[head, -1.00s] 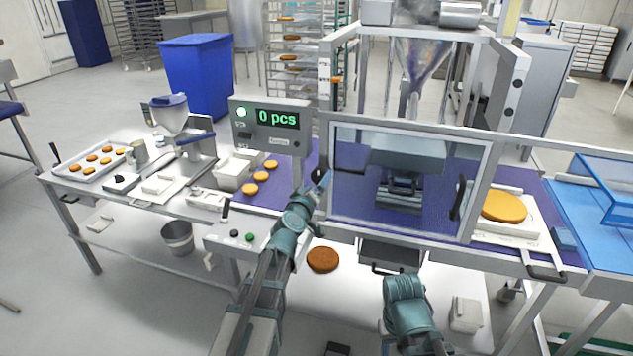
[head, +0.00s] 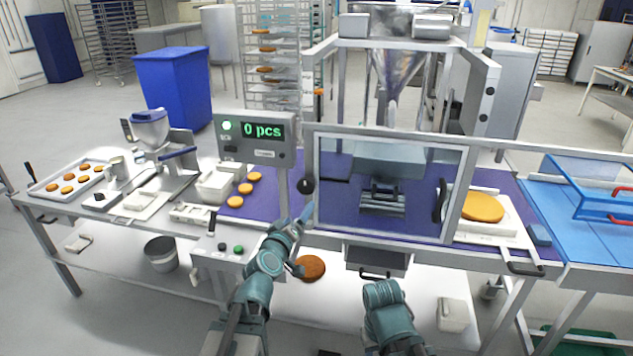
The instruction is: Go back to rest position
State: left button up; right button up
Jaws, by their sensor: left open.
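My left gripper (head: 300,225) is open and empty in the head view. It is in front of the machine, close to the lower left corner of the clear guard door (head: 388,238), and I cannot tell whether it touches anything. A black round knob (head: 305,186) shows just above it. My right arm comes in at the bottom, right of the left arm; its gripper is not visible.
The control box (head: 222,250) stands left of my left gripper. A brown round (head: 310,268) lies on the lower shelf. Several rounds (head: 246,188) lie on the purple belt. A large round (head: 482,207) sits at the right. The display (head: 262,131) reads 0 pcs.

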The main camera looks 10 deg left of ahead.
pick_arm(q)
jog(key=s+d+f+m+g+h, duration=0.1)
jog(key=s+d+f+m+g, duration=0.25)
jog(key=f, duration=0.25)
jog(key=s+d+f+m+g+h, duration=0.1)
jog(key=s+d+f+m+g, duration=0.2)
jog(key=f+g, duration=0.3)
jog(key=s+a+f+m+g+y, duration=0.1)
jog(key=s+a+f+g+y, duration=0.3)
jog(key=s+f, duration=0.5)
jog(key=s+d+r+m+g, duration=0.2)
jog(key=s+d+m+g, duration=0.1)
jog(key=s+d, duration=0.6)
jog(key=shift+s+d+m+y, duration=0.25)
jog(key=shift+d+m+y, duration=0.05)
jog(key=shift+d+m, duration=0.3)
